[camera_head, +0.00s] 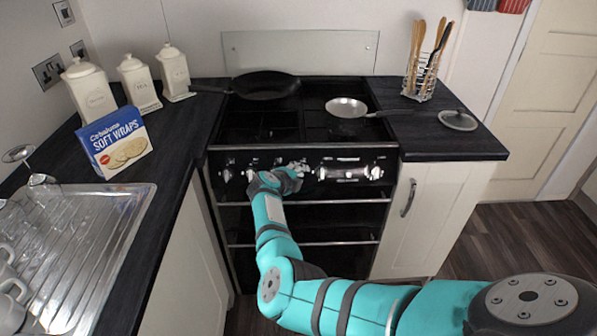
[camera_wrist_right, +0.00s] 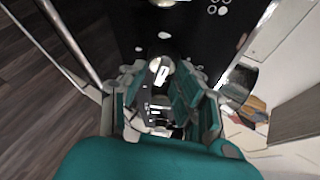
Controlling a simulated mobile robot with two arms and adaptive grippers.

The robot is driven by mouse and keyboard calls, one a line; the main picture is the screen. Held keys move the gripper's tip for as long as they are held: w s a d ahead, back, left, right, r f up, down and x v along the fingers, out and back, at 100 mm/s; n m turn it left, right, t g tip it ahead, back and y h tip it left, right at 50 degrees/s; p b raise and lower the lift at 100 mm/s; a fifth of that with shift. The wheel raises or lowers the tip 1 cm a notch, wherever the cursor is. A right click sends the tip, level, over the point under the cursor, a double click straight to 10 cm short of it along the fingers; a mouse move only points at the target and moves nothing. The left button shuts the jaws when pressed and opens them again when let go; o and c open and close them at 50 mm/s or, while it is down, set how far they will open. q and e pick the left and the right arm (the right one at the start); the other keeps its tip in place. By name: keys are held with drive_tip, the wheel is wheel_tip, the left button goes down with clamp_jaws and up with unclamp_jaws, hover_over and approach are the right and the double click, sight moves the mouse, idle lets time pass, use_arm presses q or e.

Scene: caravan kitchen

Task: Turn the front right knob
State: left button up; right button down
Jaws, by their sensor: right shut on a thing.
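The black stove's front panel (camera_head: 345,160) carries a row of light knobs, including one at the left end (camera_head: 227,175), one right of my gripper (camera_head: 321,173) and one near the right end (camera_head: 376,172). My right gripper (camera_head: 297,168) reaches the panel near its middle and is shut on a knob there. In the right wrist view a bright knob (camera_wrist_right: 160,72) shows between the fingers. The fingers largely hide the held knob in the head view, and I cannot tell its turn angle. My left gripper is not in view.
A dark pan (camera_head: 265,86) and a small pan (camera_head: 347,107) sit on the hob. A utensil rack (camera_head: 421,83) and a lid (camera_head: 458,120) stand on the right counter. A soft wraps box (camera_head: 115,141) and canisters are on the left. Oven rails (camera_head: 330,201) run below the panel.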

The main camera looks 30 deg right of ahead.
drive_tip(key=m+y+p, duration=0.1)
drive_tip(key=m+p, duration=0.1)
drive_tip(key=m, duration=0.1)
drive_tip(key=shift+s+g+y, duration=0.1)
drive_tip(key=shift+g+y, duration=0.2)
drive_tip(key=m+y+p, duration=0.1)
drive_tip(key=m+p, duration=0.2)
drive_tip(key=shift+r+y, duration=0.1)
drive_tip(key=shift+y, duration=0.2)
drive_tip(key=m+y+p, duration=0.2)
drive_tip(key=m+p, duration=0.2)
drive_tip(key=p, duration=0.1)
drive_tip(key=shift+a+f+m+t+y+p, duration=0.1)
drive_tip(key=shift+f+m+t+y+p, duration=0.15)
drive_tip(key=shift+m+t+y+p, duration=0.55)
drive_tip(key=shift+g+p, duration=0.3)
drive_tip(key=shift+p, duration=0.1)
drive_tip(key=c, duration=1)
unclamp_jaws()
